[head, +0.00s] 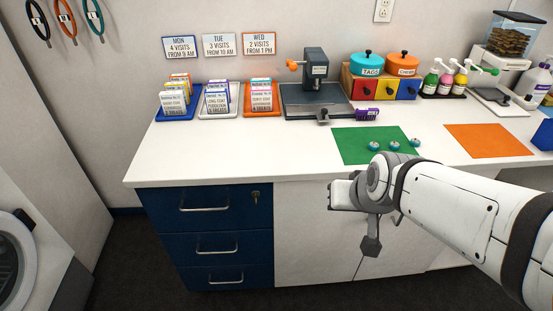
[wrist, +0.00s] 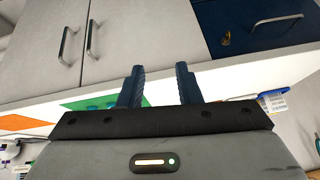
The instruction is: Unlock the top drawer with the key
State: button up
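The top drawer (head: 207,208) is dark blue with a metal bar handle and sits shut under the counter's left end. A small brass-coloured key (head: 256,197) is at the lock on the drawer's upper right; its turn angle is too small to read. In the wrist view, which looks upside down, the key (wrist: 225,41) and drawer (wrist: 262,24) are at the upper right. My gripper (wrist: 160,70) is open, with two dark blue fingers apart and nothing between them. In the head view my gripper (head: 341,195) is right of the key, apart from it, in front of the pale cabinet.
Two more blue drawers (head: 218,248) are below, shut. Pale cabinet doors (head: 315,235) stand to the right. The white counter (head: 230,160) overhangs the drawer front and carries card trays, a green mat (head: 350,146) and an orange mat (head: 487,140). The space before the drawers is clear.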

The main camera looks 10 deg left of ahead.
jog(key=w+a+f+n+t+y+b, duration=0.1)
jog(key=w+a+f+t+y+b, duration=0.35)
jog(key=a+f+b, duration=0.85)
jog(key=t+h+b, duration=0.2)
jog(key=t+b, duration=0.5)
send_near(256, 202)
jog(key=shift+b+x, duration=0.6)
jog(key=shift+x, duration=3.7)
jog(key=shift+a, duration=0.1)
jog(key=shift+c, duration=0.3)
grip_shut()
